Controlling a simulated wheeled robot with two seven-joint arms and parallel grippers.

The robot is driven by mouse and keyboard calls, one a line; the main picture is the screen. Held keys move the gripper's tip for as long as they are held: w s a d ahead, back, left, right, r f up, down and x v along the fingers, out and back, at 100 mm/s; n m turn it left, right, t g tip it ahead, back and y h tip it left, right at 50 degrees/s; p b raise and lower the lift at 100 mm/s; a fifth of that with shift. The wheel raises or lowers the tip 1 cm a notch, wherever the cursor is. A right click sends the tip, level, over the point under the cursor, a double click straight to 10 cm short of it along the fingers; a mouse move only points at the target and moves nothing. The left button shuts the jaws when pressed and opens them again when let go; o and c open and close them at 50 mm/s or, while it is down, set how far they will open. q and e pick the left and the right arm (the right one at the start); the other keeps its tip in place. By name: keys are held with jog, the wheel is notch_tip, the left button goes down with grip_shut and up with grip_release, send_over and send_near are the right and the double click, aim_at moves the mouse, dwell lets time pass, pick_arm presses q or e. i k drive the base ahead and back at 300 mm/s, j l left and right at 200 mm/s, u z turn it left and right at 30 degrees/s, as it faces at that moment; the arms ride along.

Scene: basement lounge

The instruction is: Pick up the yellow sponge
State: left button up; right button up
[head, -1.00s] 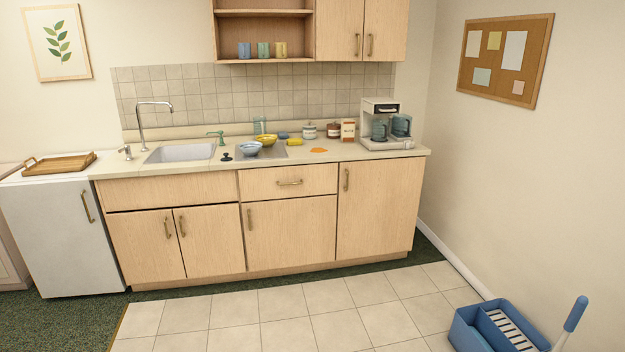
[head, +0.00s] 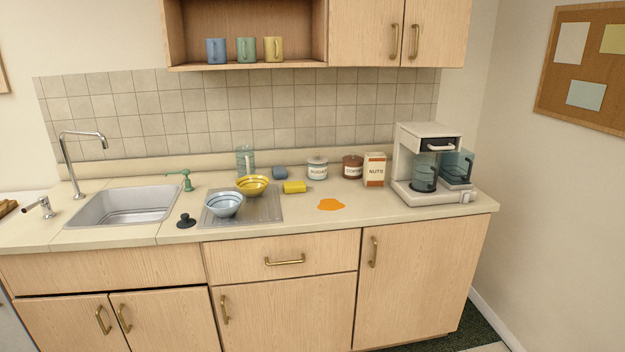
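The yellow sponge (head: 294,187) is a small block on the counter, at the right edge of the metal drainboard. A yellow striped bowl (head: 253,186) is close on its left, and a blue item (head: 280,172), perhaps a cup on its side, lies just behind it. An orange spill (head: 331,204) is on the counter to its right and nearer to me. The sponge is in plain sight. Neither of my grippers shows in the head view.
A light blue bowl (head: 224,205) stands on the drainboard (head: 263,212). A black stopper (head: 186,221) is beside the sink (head: 125,207). Canisters (head: 317,168), a nuts box (head: 374,170) and a coffee maker (head: 432,165) stand right. The counter's front strip (head: 300,222) is mostly clear.

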aim_at(297, 186)
jog(key=i+l+u, duration=0.1)
jog(key=i+u, duration=0.15)
jog(key=i, duration=0.35)
jog(key=i+l+u, duration=0.25)
jog(key=i, duration=0.3)
jog(key=i+l+u, duration=0.3)
jog(key=i+u, duration=0.15)
jog(key=i+l+u, duration=0.5)
jog(key=i, duration=0.05)
